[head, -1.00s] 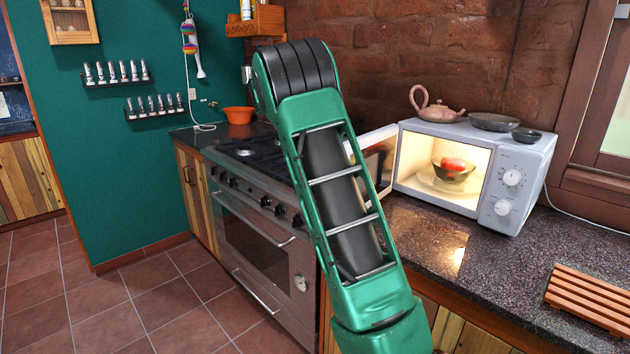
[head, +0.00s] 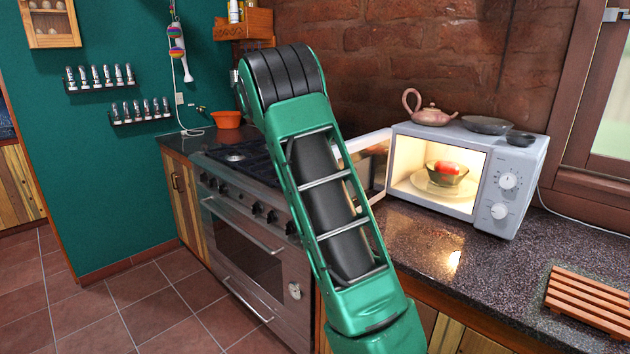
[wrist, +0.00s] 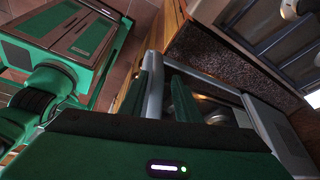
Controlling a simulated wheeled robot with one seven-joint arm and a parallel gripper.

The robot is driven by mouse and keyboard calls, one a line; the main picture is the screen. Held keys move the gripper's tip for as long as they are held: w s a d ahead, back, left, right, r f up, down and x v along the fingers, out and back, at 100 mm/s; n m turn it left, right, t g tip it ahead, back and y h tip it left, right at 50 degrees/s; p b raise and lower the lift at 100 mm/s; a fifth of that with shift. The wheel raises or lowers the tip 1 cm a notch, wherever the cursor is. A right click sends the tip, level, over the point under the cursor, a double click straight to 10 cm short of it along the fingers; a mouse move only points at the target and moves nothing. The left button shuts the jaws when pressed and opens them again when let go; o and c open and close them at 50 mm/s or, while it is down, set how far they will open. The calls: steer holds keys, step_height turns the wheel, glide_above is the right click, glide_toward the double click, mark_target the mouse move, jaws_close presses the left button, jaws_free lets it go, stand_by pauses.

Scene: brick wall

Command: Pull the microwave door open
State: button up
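The white microwave (head: 524,180) stands on the dark counter, its cavity lit, with a bowl holding something red inside. Its door (head: 378,141) stands well open, swung out to the left and partly hidden behind my arm. My gripper is hidden behind the arm in the head view. In the wrist view my gripper (wrist: 166,68) has its two green fingers apart. A pale grey upright bar of the door (wrist: 155,88) lies between them, close to the left finger, with a dark gap to the right finger. Contact cannot be told.
A teapot (head: 432,116) and dark dishes (head: 487,125) sit on the microwave. A slatted wooden rack (head: 588,301) lies at the counter's right. The stove (head: 244,255) is left of my arm. The counter (head: 440,238) before the microwave is clear.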

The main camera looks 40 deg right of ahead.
steer(key=v, duration=1)
steer(key=shift+w+r, duration=0.2)
steer(key=shift+r, duration=0.15)
steer(key=shift+w+a, duration=0.1)
stand_by(0.6)
